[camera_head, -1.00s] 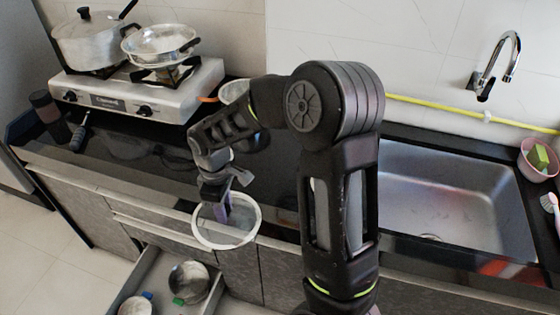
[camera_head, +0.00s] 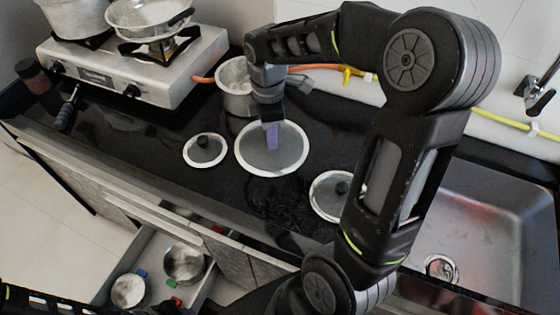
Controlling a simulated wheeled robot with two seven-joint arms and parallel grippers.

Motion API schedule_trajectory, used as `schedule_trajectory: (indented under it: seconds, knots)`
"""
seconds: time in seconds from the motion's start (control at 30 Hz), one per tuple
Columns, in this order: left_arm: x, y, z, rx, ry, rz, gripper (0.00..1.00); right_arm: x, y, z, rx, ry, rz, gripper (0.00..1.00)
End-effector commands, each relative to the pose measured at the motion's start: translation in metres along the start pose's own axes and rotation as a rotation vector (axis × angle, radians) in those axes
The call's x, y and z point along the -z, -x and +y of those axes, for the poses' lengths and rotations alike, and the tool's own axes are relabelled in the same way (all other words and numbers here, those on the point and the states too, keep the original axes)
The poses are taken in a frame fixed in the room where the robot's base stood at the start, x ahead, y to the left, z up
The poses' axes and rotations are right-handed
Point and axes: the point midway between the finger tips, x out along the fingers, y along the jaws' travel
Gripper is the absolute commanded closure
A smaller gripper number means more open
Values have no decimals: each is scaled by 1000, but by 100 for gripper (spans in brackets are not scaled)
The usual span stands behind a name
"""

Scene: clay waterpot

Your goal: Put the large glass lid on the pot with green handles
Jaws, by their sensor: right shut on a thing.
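My right gripper (camera_head: 271,131) is shut on the large glass lid (camera_head: 286,157), a round grey pane with a pale rim, roughly level above the dark counter. The gripper covers its knob. A silver pot (camera_head: 239,98) stands on the counter just behind the gripper, partly hidden by my arm; its handle colour is not visible. In the open drawer are a pot (camera_head: 183,263) and a smaller one (camera_head: 128,291). Small green, red and blue bits show by them; I cannot tell which pot the green belongs to. My left gripper is out of view.
A small lid (camera_head: 205,150) lies left of the held lid and another lid (camera_head: 325,197) to the right, partly behind my arm. A stove (camera_head: 130,75) with pots is at the back left. A sink (camera_head: 490,215) is at the right.

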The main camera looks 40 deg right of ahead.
Motion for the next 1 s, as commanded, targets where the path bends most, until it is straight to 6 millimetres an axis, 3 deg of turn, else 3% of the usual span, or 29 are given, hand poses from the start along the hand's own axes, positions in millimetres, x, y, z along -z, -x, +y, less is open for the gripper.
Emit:
schedule_trajectory:
  seconds: [0.17,0.47,0.83,1.0]
  knots:
    - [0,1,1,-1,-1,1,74,-4,-6,2,3,-4,2,100]
    - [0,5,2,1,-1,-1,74,-2,-47,1,2,-3,1,100]
    - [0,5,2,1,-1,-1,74,-3,-54,2,2,-5,2,100]
    - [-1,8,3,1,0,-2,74,-3,-76,1,7,-5,0,100]
